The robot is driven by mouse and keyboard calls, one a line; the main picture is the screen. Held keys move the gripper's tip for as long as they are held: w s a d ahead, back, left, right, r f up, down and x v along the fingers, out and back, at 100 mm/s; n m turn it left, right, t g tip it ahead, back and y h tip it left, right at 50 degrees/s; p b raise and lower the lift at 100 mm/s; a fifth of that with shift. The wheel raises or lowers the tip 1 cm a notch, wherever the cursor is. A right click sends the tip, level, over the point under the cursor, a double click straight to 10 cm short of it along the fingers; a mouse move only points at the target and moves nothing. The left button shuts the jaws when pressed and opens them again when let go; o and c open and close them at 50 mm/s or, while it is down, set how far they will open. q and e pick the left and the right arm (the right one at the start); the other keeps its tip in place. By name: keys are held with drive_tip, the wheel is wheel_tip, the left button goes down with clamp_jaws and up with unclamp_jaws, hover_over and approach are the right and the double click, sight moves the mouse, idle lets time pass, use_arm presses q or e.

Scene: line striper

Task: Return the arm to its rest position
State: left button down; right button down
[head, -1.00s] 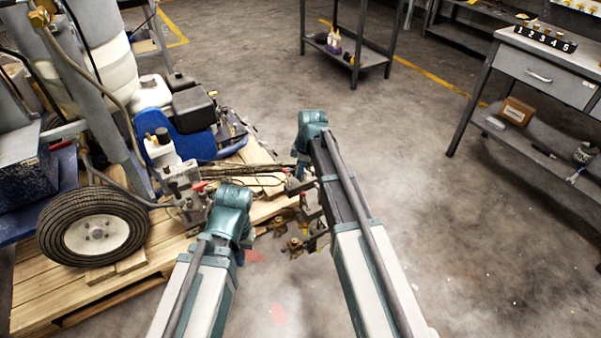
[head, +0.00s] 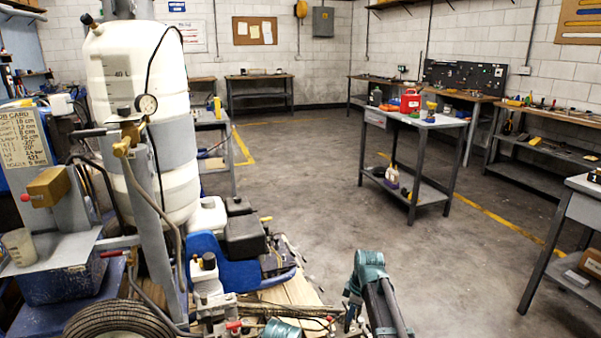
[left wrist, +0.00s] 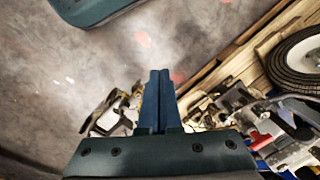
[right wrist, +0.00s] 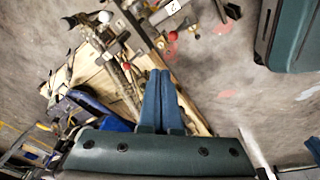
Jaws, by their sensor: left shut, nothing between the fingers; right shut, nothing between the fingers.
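My right gripper (head: 352,314) is low in the head view, beside the front end of the line striper and partly hidden by its teal wrist. In the right wrist view its blue fingers (right wrist: 160,78) are together and empty, over the pallet edge and bare floor. Only a teal piece of my left arm shows at the bottom of the head view; its gripper is hidden there. In the left wrist view the left gripper's fingers (left wrist: 158,78) are together with nothing between them, in front of concrete floor, with striper parts close on both sides.
The line striper, with a white tank (head: 110,75), blue engine base (head: 203,247) and wheel (head: 118,322), stands at left on a wooden pallet (head: 295,288). A grey cart (head: 400,115) with bottles stands at the back right; benches line the walls. The middle floor is clear.

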drive_tip(key=s+a+r+m+p, duration=0.3)
drive_tip(key=s+r+p, duration=0.4)
drive_tip(key=s, duration=0.1)
drive_tip(key=s+a+r+m+g+h+p, duration=0.1)
drive_tip(key=s+a+r+m+p, duration=0.2)
drive_tip(key=s+r+p, duration=0.4)
drive_tip(key=s+a+r+m+h+p, duration=0.1)
drive_tip(key=s+a+r+m+p, duration=0.2)
drive_tip(key=s+r+p, duration=0.4)
drive_tip(key=s+m, duration=0.1)
drive_tip(key=s, duration=0.3)
drive_tip(key=shift+s+r+g, duration=0.25)
drive_tip(key=shift+r+g, duration=0.1)
drive_tip(key=shift+g, duration=0.05)
drive_tip(key=shift+a, duration=0.1)
